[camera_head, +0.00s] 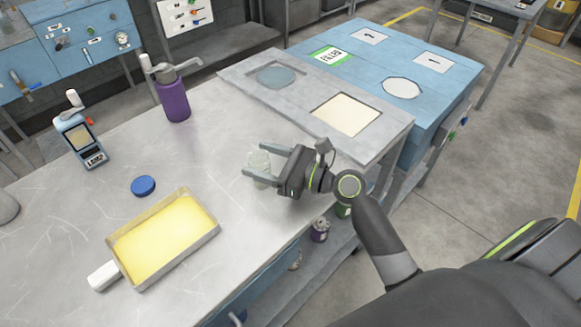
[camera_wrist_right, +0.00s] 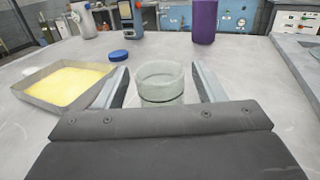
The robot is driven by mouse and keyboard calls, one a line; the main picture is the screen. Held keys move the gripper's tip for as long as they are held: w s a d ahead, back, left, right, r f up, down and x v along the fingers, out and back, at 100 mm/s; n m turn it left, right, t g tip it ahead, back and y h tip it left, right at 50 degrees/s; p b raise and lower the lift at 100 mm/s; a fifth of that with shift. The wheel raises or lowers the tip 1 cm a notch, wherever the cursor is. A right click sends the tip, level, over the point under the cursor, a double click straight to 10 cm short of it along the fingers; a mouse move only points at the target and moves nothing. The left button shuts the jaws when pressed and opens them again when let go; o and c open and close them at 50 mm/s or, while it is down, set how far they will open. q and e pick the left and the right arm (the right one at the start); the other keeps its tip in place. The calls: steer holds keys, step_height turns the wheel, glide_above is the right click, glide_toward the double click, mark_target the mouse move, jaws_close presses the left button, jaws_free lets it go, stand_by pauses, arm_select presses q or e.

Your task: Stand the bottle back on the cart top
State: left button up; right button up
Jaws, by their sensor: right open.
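A clear, open-topped glass bottle or jar (camera_head: 259,162) stands upright on the grey metal table top (camera_head: 215,140). My right gripper (camera_head: 254,159) is open, with one finger on each side of it. In the right wrist view the clear vessel (camera_wrist_right: 160,84) sits between the spread fingers, with a gap on both sides; its lower part is hidden by the gripper body. A purple bottle with a pump-like top (camera_head: 173,99) stands upright at the back of the table. Which surface is the cart top I cannot tell. My left gripper is not in view.
A tray of yellow liquid (camera_head: 165,240) and a blue cap (camera_head: 143,186) lie to the left. A handheld meter (camera_head: 82,138) stands further back. A grey panel (camera_head: 300,92) with a round and a square inset adjoins a blue surface (camera_head: 425,95) with a FILLED label.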

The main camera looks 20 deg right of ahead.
steer(key=b+v, duration=0.1)
steer(key=v, duration=0.6)
steer(key=shift+s+d+f, duration=0.1)
steer(key=shift+s+d, duration=0.05)
steer(key=shift+d, duration=0.05)
steer(key=shift+v, duration=0.85)
